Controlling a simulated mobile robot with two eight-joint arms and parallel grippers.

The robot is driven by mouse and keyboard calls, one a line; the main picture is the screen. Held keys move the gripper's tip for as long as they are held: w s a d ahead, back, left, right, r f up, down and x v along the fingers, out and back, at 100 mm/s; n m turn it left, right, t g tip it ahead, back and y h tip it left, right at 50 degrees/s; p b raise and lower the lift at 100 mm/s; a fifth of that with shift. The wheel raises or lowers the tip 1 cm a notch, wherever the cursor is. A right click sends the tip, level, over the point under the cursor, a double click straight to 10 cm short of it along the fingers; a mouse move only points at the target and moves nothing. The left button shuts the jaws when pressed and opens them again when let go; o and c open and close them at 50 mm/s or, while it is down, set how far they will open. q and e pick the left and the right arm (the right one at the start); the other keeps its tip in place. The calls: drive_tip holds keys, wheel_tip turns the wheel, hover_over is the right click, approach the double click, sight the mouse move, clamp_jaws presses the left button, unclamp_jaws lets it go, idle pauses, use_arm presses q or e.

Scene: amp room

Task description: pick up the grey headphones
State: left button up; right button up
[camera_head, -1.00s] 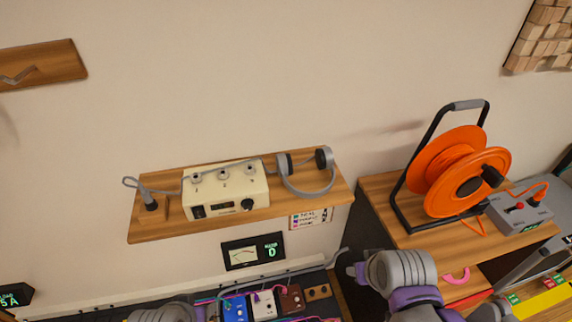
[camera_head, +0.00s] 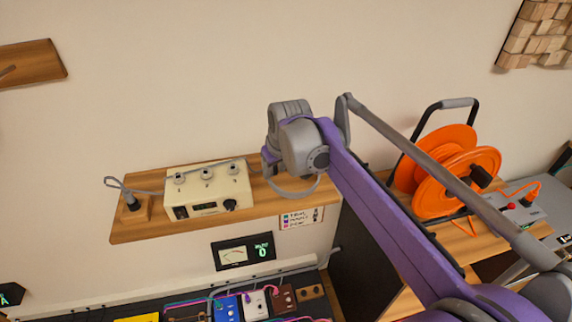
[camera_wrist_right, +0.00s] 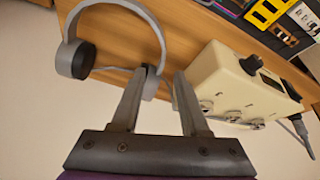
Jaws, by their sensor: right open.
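The grey headphones (camera_head: 296,193) lie at the right end of the wooden wall shelf. In the head view my right arm and wrist cover most of them, and only the lower curve of the band shows. The right wrist view shows the headphones (camera_wrist_right: 152,30) with a grey band and dark-padded ear cups. My right gripper (camera_wrist_right: 160,73) is open, and one ear cup is near its left finger, partly between the fingertips. Whether they touch I cannot tell. In the head view the right gripper (camera_head: 268,163) is mostly hidden behind its wrist. My left gripper is out of view.
A cream amplifier box (camera_head: 208,192) with a cable stands on the shelf (camera_head: 150,231), close to the right finger in the wrist view. An orange cable reel (camera_head: 455,180) stands on the cabinet at right. Pedals (camera_head: 255,304) lie below the shelf.

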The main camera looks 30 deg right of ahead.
sight(271, 181)
drive_tip(key=x, duration=0.7)
drive_tip(key=shift+a, duration=0.2)
drive_tip(key=shift+s, duration=0.1)
clamp_jaws()
idle(1.1)
